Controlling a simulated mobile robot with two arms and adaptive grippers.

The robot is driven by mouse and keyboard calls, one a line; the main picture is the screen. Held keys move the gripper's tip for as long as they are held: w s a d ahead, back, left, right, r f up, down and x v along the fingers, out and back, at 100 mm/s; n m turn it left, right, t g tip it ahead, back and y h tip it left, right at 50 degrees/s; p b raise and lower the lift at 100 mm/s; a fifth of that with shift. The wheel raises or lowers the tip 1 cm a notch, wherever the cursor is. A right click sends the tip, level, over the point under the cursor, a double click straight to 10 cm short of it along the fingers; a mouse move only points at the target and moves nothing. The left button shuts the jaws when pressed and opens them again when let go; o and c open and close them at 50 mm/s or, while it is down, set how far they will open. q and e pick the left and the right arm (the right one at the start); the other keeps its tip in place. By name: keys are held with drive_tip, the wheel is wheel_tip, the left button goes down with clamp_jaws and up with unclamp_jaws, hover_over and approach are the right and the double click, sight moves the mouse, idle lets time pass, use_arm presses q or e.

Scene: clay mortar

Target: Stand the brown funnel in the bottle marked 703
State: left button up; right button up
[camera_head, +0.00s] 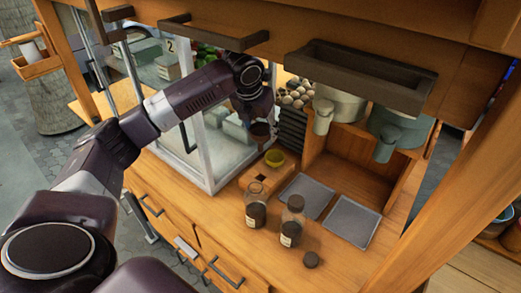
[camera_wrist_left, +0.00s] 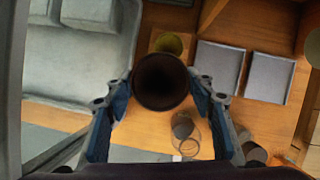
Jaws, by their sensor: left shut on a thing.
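My left gripper (camera_head: 259,121) is shut on the brown funnel (camera_head: 260,133) and holds it above the counter, behind the bottles. In the left wrist view the funnel (camera_wrist_left: 162,82) shows its dark round mouth between the fingertips (camera_wrist_left: 162,95). Two clear bottles with dark contents and pale labels stand upright near the counter's front: a left bottle (camera_head: 255,207) and a right bottle (camera_head: 291,226). The label numbers are too small to read, so I cannot tell which is 703. The funnel is apart from both bottles. My right gripper is not in view.
Two grey trays (camera_head: 352,221) lie to the right. A glass case frame (camera_head: 200,165) stands left; an overhead shelf (camera_head: 360,75) hangs above.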

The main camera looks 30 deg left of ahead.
use_arm(q)
wheel_tip(320, 180, up, 2)
drive_tip(key=shift+r, duration=0.85)
drive_tip(key=shift+r+p, duration=2.3)
drive_tip(key=shift+p, duration=0.95)
